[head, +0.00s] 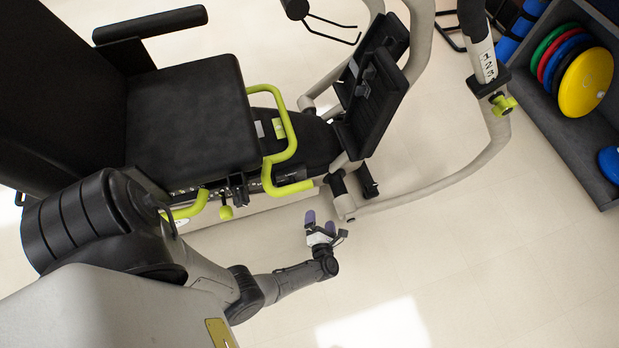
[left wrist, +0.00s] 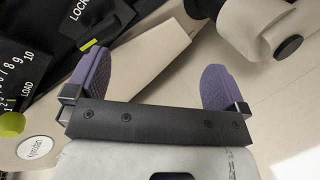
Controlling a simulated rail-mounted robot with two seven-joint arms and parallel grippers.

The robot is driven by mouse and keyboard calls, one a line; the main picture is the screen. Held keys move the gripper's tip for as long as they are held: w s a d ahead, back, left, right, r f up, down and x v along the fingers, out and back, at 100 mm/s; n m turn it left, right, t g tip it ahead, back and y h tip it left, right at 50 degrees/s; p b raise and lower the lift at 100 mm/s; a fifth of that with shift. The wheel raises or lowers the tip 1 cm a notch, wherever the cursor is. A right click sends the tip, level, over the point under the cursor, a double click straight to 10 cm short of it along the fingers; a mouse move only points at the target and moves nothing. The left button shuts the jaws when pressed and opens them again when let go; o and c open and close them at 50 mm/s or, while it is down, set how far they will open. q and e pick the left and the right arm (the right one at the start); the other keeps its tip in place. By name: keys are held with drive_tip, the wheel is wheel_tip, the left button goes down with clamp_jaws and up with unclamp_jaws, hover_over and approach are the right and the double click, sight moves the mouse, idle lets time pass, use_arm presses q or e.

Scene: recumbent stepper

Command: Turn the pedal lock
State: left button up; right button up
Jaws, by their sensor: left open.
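The recumbent stepper's black side panel (left wrist: 40,40) shows at the left of the left wrist view, with the printed word LOCK (left wrist: 80,12) near the top edge. A small yellow-green mark (left wrist: 88,45) lies just below the word. I cannot make out the whole pedal lock in either view. My left gripper (head: 320,222) is open and empty, its two purple fingers apart, beside the lower front of the stepper. In the left wrist view the gripper (left wrist: 153,80) is to the right of the panel, with its left finger nearest it. My right gripper is not in view.
A load scale (left wrist: 20,75) and a yellow-green knob (left wrist: 12,124) are on the panel. The black seat (head: 190,110), green handle (head: 285,140), pedals (head: 370,100) and beige curved frame (head: 460,178) are near. A weight rack (head: 560,130) stands right. The floor below is clear.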

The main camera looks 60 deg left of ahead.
use_arm(q)
drive_tip(key=s+a+r+n+g+y, duration=0.25)
drive_tip(key=s+n+y, duration=0.2)
drive_tip(key=n, duration=0.35)
drive_tip(key=shift+n+g+h, duration=0.35)
drive_tip(key=shift+n+g, duration=0.1)
drive_tip(key=shift+n, duration=0.25)
drive_tip(key=x, duration=0.4)
drive_tip(key=b+x, duration=0.1)
drive_tip(key=x, duration=0.2)
drive_tip(key=b+x, duration=0.1)
drive_tip(key=x, duration=0.3)
drive_tip(key=shift+w+a+r, duration=0.2)
drive_tip(key=shift+a+r, duration=0.05)
drive_tip(key=shift+a, duration=0.1)
drive_tip(key=shift+x, duration=0.9)
drive_tip(key=shift+s, duration=0.1)
drive_tip(key=c, duration=0.8)
